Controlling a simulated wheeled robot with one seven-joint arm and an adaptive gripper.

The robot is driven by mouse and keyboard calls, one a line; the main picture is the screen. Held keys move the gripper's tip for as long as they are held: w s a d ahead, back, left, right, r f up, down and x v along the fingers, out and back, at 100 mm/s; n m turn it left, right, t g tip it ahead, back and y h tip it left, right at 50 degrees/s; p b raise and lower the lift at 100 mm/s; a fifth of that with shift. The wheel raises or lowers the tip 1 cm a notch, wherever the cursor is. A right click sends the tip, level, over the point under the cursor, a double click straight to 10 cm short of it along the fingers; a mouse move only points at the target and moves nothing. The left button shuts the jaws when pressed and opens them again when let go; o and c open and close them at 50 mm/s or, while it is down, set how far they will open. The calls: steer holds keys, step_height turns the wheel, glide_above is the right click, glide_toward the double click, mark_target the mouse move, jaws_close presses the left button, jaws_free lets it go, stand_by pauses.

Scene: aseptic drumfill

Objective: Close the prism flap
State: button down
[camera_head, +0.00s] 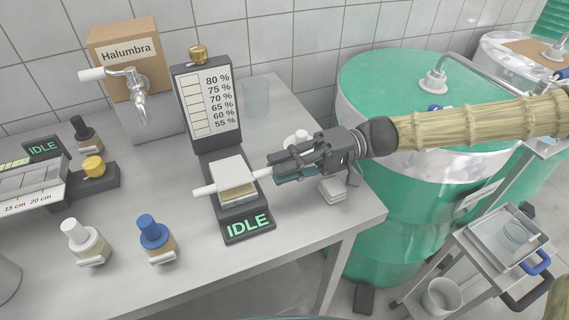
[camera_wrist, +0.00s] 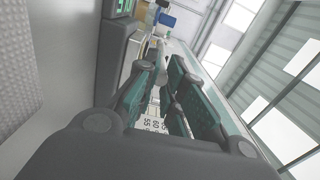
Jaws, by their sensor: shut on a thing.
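The prism flap (camera_head: 231,172) is a pale plate on the dark refractometer (camera_head: 211,143), with a white bar handle (camera_head: 205,189) sticking out on both sides. It lies low over a yellowish prism block (camera_head: 241,194); I cannot tell whether it touches all along. My gripper (camera_head: 277,170) comes in from the right and is shut on the right end of the flap's bar. In the wrist view, the teal finger pads (camera_wrist: 166,78) stand close together, and the bar between them is partly hidden. The refractometer's display (camera_head: 247,224) reads IDLE.
A white bottle (camera_head: 84,240) and a blue-capped bottle (camera_head: 154,236) stand at the front left. A tap with a Halumbra box (camera_head: 125,50) is behind. A small pale block (camera_head: 332,190) lies below my gripper. Green drums (camera_head: 392,75) stand right.

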steer(key=c, duration=1.6)
jaws_free()
steer(key=shift+f, duration=0.1)
steer(key=shift+o, duration=0.7)
steer(key=shift+w+d, duration=0.35)
steer(key=v, duration=0.6)
steer(key=shift+s+d, duration=0.15)
steer(key=shift+s, duration=0.15)
steer(key=shift+w+d, duration=0.15)
steer(key=shift+a, duration=0.25)
steer(key=shift+d, duration=0.45)
